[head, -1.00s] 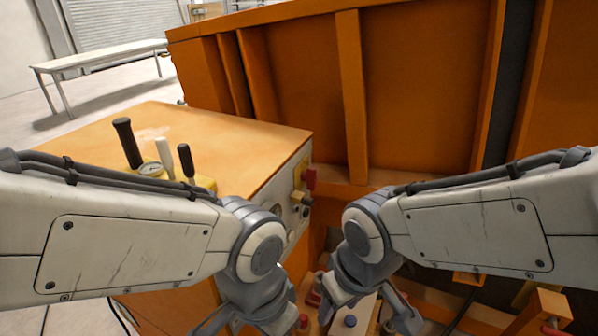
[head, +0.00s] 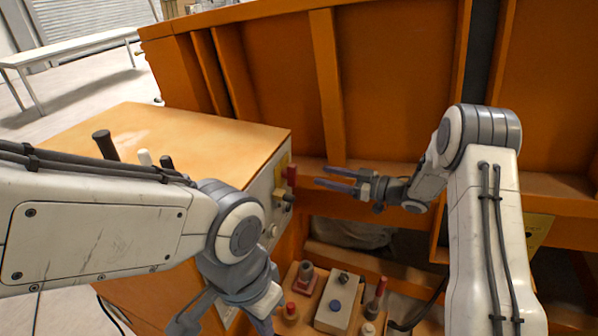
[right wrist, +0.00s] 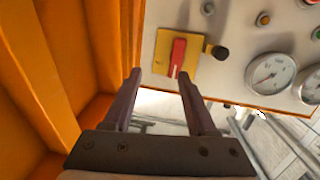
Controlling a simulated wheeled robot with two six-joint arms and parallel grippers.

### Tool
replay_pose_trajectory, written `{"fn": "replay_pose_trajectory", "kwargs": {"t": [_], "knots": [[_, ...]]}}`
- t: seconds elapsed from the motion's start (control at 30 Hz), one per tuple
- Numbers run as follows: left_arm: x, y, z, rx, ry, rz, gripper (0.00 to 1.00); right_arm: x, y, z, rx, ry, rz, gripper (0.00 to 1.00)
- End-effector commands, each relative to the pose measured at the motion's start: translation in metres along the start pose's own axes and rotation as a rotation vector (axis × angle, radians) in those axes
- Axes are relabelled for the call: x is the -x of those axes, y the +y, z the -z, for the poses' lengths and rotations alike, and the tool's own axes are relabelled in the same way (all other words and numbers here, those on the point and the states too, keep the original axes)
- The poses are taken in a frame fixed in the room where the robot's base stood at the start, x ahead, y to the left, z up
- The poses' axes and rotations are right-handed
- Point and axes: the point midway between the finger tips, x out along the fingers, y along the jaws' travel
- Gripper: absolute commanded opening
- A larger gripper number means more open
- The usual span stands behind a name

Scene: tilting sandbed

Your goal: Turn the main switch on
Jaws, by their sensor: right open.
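The main switch shows in the right wrist view as a red handle (right wrist: 177,58) on a yellow plate (right wrist: 164,42), its long side nearly upright in the picture. In the head view the red handle (head: 292,175) sticks out from the side panel of the orange cabinet. My right gripper (head: 322,176) is open and empty, its fingers pointing left at the switch from a short distance. In the right wrist view its fingertips (right wrist: 160,74) are just below the handle, which lies toward the right finger. My left gripper (head: 222,322) is low beside the cabinet, fingers spread, nothing seen between them.
A black knob (right wrist: 216,51) is right beside the switch plate. Pressure gauges (right wrist: 270,72) and small buttons share the grey panel. Levers (head: 105,145) stand on the cabinet. A control box (head: 336,303) with several knobs is below. The ribbed orange wall (head: 390,90) rises behind.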

Motion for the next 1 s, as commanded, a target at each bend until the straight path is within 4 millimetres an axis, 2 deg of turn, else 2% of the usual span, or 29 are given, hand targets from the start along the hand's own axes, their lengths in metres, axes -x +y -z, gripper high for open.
{"fn": "replay_pose_trajectory", "kwargs": {"t": [0.13, 0.27, 0.37, 0.8, 1.0], "knots": [[0.004, 0.000, 0.000, 0.000, 0.000, 0.000, 0.00, 0.020, -0.009, -0.007, -0.039, 0.084, 0.091, 0.57], [0.007, 0.001, 0.000, 0.000, 0.000, 0.000, 0.00, 0.022, -0.015, -0.006, -0.052, 0.112, 0.124, 0.57], [0.013, 0.001, 0.001, -0.001, 0.000, 0.000, 0.00, 0.012, -0.017, -0.003, -0.053, 0.115, 0.129, 0.57], [0.050, 0.004, 0.003, -0.007, 0.000, 0.000, 0.00, -0.063, -0.026, 0.006, -0.050, 0.114, 0.128, 0.57], [0.054, 0.004, 0.003, -0.009, 0.000, 0.000, 0.00, -0.077, -0.027, 0.006, -0.051, 0.113, 0.125, 0.57]]}}
